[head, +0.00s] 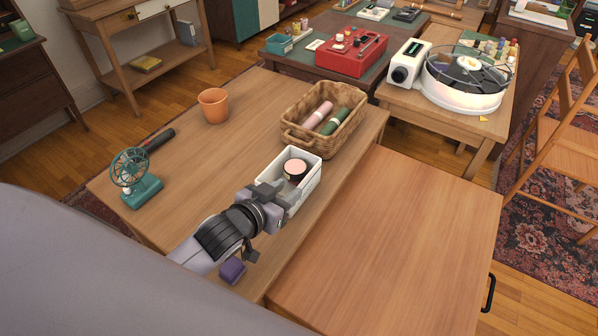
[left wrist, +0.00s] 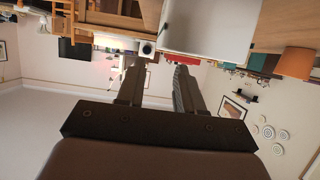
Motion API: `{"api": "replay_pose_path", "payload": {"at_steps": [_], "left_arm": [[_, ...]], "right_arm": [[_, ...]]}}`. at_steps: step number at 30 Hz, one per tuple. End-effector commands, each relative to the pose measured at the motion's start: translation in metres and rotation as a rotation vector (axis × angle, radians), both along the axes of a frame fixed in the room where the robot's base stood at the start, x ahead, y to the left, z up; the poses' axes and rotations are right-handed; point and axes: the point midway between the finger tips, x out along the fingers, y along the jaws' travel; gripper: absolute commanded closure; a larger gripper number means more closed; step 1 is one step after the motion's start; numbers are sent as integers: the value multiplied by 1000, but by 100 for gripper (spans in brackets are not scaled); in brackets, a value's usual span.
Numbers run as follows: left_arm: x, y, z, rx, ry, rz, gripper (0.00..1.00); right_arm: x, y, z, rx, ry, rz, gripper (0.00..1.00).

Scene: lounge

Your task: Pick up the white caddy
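The white caddy (head: 311,184) stands on the wooden table in the head view, with a dark round jar with a pink top (head: 295,168) inside it. My left gripper (head: 277,190) is at the caddy's near end, and its fingers cover part of that end. In the left wrist view the two fingers (left wrist: 157,75) stand apart with a gap between them. The pale caddy (left wrist: 210,30) shows just beyond the fingertips, to the right of the gap. I see no wall of it clamped between them. My right gripper is not in view.
A wicker basket (head: 296,133) with rolled cloths stands just behind the caddy. An orange pot (head: 213,105), a teal fan (head: 134,180) and a purple block (head: 232,270) are on the same table (head: 190,150). The lower wooden surface (head: 390,250) at right is bare.

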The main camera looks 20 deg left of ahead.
Motion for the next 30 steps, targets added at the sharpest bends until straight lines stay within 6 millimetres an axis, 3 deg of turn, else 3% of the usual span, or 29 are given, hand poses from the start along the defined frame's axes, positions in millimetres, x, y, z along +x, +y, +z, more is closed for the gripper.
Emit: {"api": "replay_pose_path", "payload": {"at_steps": [11,21,30], "left_arm": [[24,-3,-11,0,-1,1,64],[59,-10,-28,2,-1,-1,64],[64,-10,-30,1,0,-1,64]], "right_arm": [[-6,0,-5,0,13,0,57],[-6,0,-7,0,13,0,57],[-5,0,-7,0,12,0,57]]}}
